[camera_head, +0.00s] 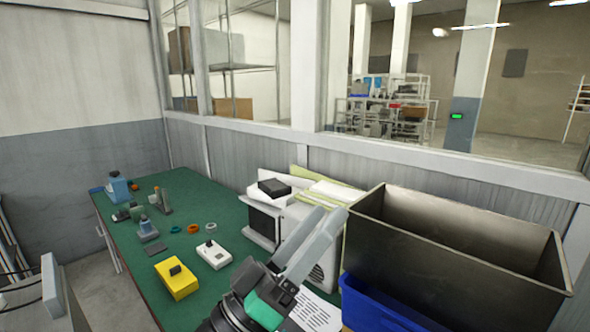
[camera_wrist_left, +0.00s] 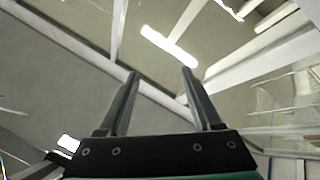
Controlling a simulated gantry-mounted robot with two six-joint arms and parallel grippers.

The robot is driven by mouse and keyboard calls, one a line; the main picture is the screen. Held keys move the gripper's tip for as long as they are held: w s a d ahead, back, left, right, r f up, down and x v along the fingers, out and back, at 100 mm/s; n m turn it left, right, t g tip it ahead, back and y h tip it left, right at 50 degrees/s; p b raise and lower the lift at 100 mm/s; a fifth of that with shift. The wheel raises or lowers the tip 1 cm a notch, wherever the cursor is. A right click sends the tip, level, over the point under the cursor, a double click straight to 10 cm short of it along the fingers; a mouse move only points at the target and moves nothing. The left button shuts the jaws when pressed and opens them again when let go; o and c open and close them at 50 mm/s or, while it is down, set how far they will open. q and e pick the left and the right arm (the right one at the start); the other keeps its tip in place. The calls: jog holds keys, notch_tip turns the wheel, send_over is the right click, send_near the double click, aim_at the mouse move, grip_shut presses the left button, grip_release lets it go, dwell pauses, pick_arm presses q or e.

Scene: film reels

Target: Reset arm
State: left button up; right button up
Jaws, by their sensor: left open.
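My left gripper (camera_head: 324,212) reaches up from the bottom middle of the head view, in front of the white box and papers at the back of the green table (camera_head: 140,262). In the left wrist view my left gripper (camera_wrist_left: 160,75) has its two fingers apart with nothing between them. That view looks toward the ceiling, with lights and beams beyond the fingers. My right gripper is not in view.
A yellow block (camera_head: 178,282), a white block (camera_head: 214,256) and several small devices and rings stand on the table. A large open metal bin (camera_head: 460,250) and a blue bin (camera_head: 375,312) are at the right.

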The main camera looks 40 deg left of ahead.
pick_arm(q)
jog(key=s+d+r+m+t+y, duration=0.25)
jog(key=s+r+m, duration=0.25)
jog(key=s+r, duration=0.45)
notch_tip(320, 180, up, 48)
jog(key=w+p, duration=0.1)
jog(key=p, duration=4.5)
jog(key=shift+w+d+f, duration=0.2)
jog(key=shift+w+d, duration=0.05)
jog(key=shift+w, duration=0.15)
jog(key=shift+h, duration=0.25)
